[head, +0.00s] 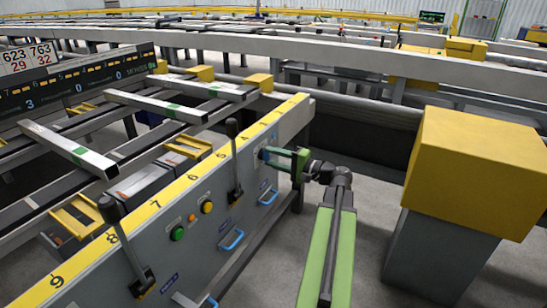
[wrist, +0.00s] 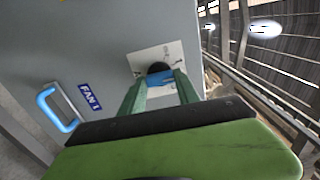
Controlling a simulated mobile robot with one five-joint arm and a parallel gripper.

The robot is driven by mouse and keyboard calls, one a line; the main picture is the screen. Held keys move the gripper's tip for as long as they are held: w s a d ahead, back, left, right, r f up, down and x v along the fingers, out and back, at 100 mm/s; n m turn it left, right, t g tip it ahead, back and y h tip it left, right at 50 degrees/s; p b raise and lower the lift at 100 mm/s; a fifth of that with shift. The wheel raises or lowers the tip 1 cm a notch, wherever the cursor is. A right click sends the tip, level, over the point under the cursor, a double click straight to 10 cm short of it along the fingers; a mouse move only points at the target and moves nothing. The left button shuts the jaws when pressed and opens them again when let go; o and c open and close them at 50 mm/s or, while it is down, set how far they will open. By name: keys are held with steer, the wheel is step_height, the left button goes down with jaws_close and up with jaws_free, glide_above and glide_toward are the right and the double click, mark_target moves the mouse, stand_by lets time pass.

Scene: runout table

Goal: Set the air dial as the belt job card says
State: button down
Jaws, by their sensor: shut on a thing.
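The air dial (wrist: 158,68) is a dark round knob on a white scale plate (wrist: 141,56) fixed to the grey panel (wrist: 90,40). My gripper (wrist: 160,80) is shut on the dial, with a green finger on either side and a blue part between them. In the head view my gripper (head: 280,157) reaches the right end of the panel, and the dial is mostly hidden by it. The scale marks and the dial's setting are too small to read. I cannot make out a belt job card in either view.
A blue handle (wrist: 57,108) and a "FAN 1" label (wrist: 90,97) are left of the dial. The panel carries levers (head: 235,160), a green button (head: 178,233) and a yellow numbered strip (head: 160,204). A yellow-topped block (head: 475,165) stands right of my arm.

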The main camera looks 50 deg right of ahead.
steer(key=shift+s+f+m, duration=0.1)
steer(key=shift+m, duration=1.5)
steer(key=shift+a, duration=0.1)
steer(key=c, duration=0.9)
jaws_free()
steer(key=v, duration=1.7)
steer(key=shift+s, duration=0.2)
steer(key=shift+s, duration=0.1)
